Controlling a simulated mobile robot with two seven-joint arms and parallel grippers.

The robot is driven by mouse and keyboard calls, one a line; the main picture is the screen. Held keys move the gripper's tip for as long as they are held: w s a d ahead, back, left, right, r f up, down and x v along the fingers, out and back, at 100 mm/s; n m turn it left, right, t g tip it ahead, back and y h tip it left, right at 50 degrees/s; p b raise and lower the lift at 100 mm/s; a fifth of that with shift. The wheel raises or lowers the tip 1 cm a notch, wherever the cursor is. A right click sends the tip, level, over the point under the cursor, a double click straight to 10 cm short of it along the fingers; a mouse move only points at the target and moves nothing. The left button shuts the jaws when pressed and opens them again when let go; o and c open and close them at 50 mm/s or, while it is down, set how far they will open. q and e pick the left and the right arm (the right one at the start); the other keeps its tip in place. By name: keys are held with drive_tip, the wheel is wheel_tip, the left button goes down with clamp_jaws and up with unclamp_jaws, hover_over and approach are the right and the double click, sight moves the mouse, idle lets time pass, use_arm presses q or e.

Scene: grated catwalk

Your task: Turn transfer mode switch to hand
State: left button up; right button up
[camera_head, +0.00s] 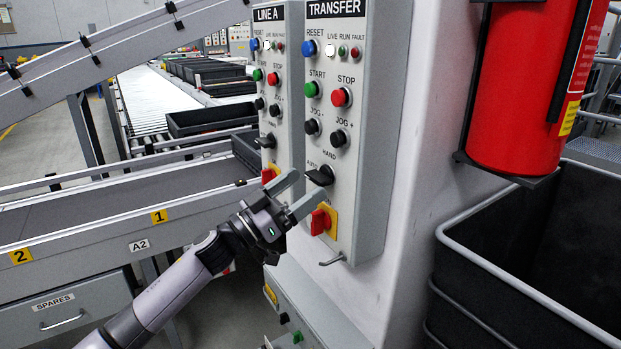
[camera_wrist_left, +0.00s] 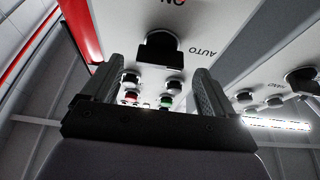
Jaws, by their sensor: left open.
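The transfer mode switch (camera_head: 320,175) is a black lever knob on the grey TRANSFER panel (camera_head: 366,120), below the HAND label and beside the AUTO label. Its handle sticks out towards the left; its exact setting is hard to tell. My left gripper (camera_head: 307,183) is open in front of the panel, its fingertips close to the knob, one at the upper left and one below. In the left wrist view the knob (camera_wrist_left: 160,52) shows ahead, between and beyond the two open fingers, with nothing held. Whether a finger touches it cannot be told. My right gripper is not in view.
A red and yellow rotary switch (camera_head: 324,221) sits just below the mode switch. The similar LINE A panel (camera_head: 267,90) stands close on the left. A red extinguisher (camera_head: 520,90) and a black bin (camera_head: 530,240) are at right. A conveyor (camera_head: 110,215) runs at left.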

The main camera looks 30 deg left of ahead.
sight(319, 178)
use_arm(q)
drive_tip(key=shift+x, duration=1.45)
drive_tip(key=c, duration=1.1)
drive_tip(key=shift+o, duration=0.2)
